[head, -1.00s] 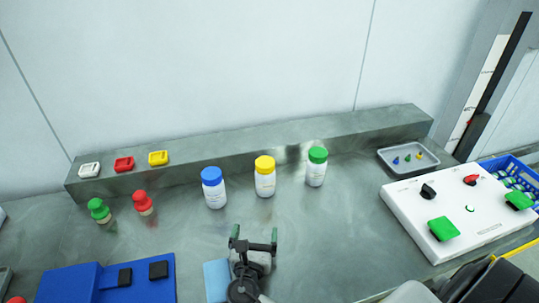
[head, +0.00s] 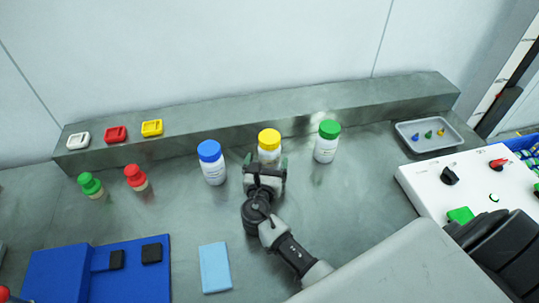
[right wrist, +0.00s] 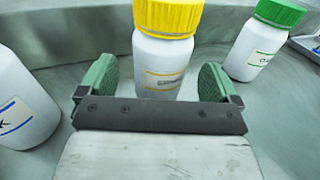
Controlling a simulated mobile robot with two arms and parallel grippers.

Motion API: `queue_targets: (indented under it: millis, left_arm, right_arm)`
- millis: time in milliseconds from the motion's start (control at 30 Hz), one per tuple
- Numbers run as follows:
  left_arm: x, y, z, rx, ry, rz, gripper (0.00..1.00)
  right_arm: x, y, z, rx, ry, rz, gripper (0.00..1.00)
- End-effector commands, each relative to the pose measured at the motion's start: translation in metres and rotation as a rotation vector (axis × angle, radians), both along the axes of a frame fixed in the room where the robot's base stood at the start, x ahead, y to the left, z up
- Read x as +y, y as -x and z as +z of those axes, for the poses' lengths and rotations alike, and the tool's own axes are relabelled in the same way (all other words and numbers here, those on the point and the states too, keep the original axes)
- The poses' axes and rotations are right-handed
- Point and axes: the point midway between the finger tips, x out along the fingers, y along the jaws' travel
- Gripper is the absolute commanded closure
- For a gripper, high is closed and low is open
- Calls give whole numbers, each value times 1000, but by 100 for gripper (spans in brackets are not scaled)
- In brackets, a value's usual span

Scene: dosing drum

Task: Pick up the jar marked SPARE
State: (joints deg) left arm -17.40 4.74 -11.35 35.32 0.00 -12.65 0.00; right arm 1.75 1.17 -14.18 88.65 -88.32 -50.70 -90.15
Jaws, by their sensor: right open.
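Three white jars stand upright on the grey bench: one with a blue lid (head: 211,165), one with a yellow lid (head: 269,140) and one with a green lid (head: 327,141). I cannot read the word SPARE on any of them. My right gripper (head: 266,166) is open, just in front of the yellow-lidded jar and hiding its lower part. In the right wrist view the yellow-lidded jar (right wrist: 166,50) stands between and slightly beyond the open green-padded fingers (right wrist: 160,80), with space on both sides. The green-lidded jar (right wrist: 255,45) is to its right. My left gripper is not in view.
The blue-lidded jar (right wrist: 22,105) stands close left of my right gripper. A raised ledge (head: 220,115) runs behind the jars. A light blue pad (head: 215,267), a blue block (head: 85,275), a small grey tray (head: 430,135) and a white control box (head: 430,195) lie around.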

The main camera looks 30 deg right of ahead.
Motion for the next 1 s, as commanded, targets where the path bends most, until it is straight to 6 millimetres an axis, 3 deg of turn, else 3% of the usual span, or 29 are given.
queue_targets:
  millis: [233, 567, 900, 1000]
  left_arm:
    - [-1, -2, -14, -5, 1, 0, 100]
    - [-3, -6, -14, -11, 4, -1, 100]
    - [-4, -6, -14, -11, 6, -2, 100]
    - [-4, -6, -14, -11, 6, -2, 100]
  right_arm:
    - [-23, -30, -1, -2, 0, 0, 7]
    - [-28, -35, 1, -1, 1, 0, 7]
    - [-28, -35, 0, -1, 1, 0, 59]
    - [-28, -35, 1, -1, 0, 0, 61]
